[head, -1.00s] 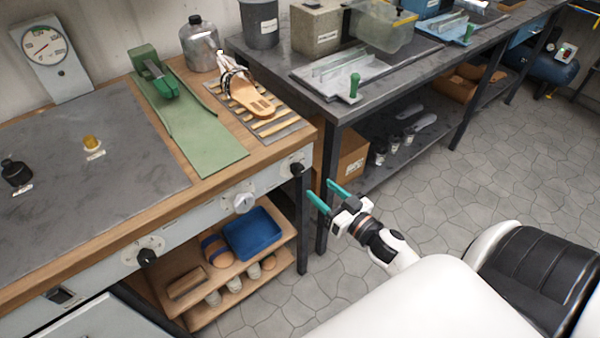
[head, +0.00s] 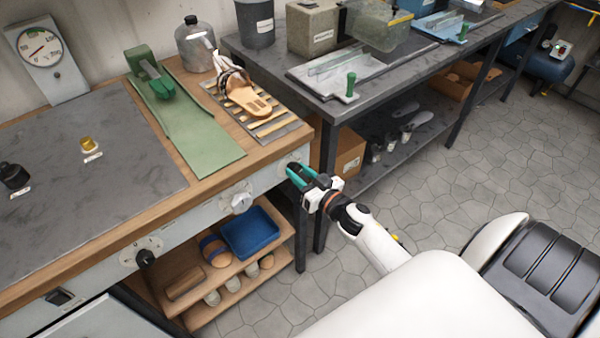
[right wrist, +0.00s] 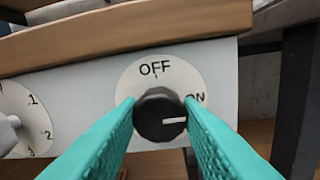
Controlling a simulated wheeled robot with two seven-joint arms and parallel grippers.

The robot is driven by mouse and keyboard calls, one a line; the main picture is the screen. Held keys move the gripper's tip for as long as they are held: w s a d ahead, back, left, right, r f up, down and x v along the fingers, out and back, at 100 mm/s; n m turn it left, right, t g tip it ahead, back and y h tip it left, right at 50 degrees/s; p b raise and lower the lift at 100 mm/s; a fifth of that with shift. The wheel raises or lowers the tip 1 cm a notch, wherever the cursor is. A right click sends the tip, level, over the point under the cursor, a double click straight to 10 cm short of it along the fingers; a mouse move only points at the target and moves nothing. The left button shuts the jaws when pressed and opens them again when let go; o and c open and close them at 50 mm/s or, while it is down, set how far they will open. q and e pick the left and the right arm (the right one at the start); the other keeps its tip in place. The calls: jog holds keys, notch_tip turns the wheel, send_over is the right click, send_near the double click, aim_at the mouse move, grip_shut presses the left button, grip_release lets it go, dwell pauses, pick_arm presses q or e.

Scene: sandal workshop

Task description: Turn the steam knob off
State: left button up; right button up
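The steam knob (right wrist: 160,117) is a black round knob on a white dial (right wrist: 135,78) marked OFF at the top and ON at the right. Its white pointer line faces right, just below the ON mark. In the right wrist view my right gripper (right wrist: 160,108) has its teal fingers on either side of the knob, tips level with its sides; firm contact cannot be told. In the head view my right gripper (head: 296,172) is at the right end of the bench's front panel and hides most of the knob. My left gripper is not in view.
A white numbered knob (head: 241,202) and another black knob (head: 146,257) sit further left on the panel. The wooden bench edge (right wrist: 120,38) overhangs just above the dial. Below is a shelf with a blue tray (head: 248,232). A dark table (head: 345,105) stands right.

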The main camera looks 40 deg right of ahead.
jog(key=c, duration=0.4)
jog(key=n+p, duration=0.1)
jog(key=n, duration=0.2)
jog(key=shift+n, duration=0.3)
jog(key=n, duration=0.4)
jog(key=shift+n, duration=0.3)
jog(key=n, duration=0.4)
jog(key=shift+a, duration=0.1)
jog(key=shift+n+h+b, duration=0.3)
jog(key=shift+n+b, duration=0.25)
jog(key=shift+n, duration=2.05)
